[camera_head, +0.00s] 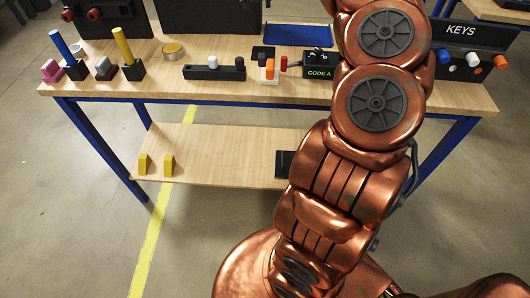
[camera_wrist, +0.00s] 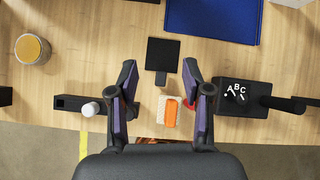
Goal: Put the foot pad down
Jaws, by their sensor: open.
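I cannot tell for certain which thing is the foot pad. A flat black square pad (camera_wrist: 163,54) with a short tab lies on the wooden table, just ahead of my gripper; it also shows in the head view (camera_head: 262,52). A small white and orange block (camera_wrist: 169,111) lies near the table's front edge, between and below my fingers; the head view shows it too (camera_head: 269,72). My gripper (camera_wrist: 160,68) is open with nothing held between its fingertips. It is hidden in the head view, where my copper arm covers the table's right middle.
A black bar with a white knob (camera_wrist: 88,108) stands left of my gripper and a black box with a dial (camera_wrist: 240,97) stands right. A blue mat (camera_wrist: 212,18) and a round tin (camera_wrist: 32,49) lie farther back. A KEYS rack (camera_head: 465,60) stands far right.

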